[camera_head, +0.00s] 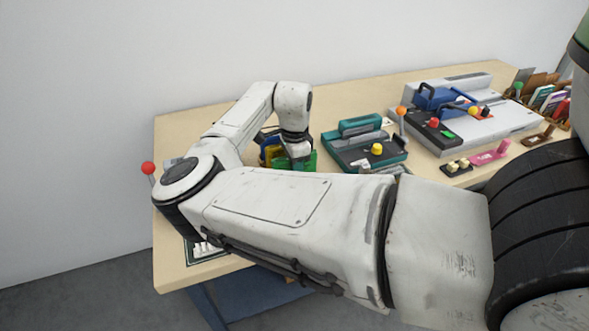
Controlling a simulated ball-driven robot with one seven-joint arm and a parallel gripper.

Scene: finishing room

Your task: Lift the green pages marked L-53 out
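Something green (310,161) shows on the table's left half, right below the end of my arm. It may be the green pages, but no L-53 mark can be read. A yellow and blue piece (272,152) sits just left of it. My gripper (296,160) points down at this spot. Its fingers are small and mostly hidden by my wrist and forearm. I cannot tell whether they touch the green thing or are open or shut.
A teal-framed machine (365,146) with a yellow knob stands right of my gripper. A larger grey machine (480,118) with a blue handle stands further right, beside upright booklets (550,98). A red ball-topped lever (148,168) rises at the left table edge. My forearm covers the table's front.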

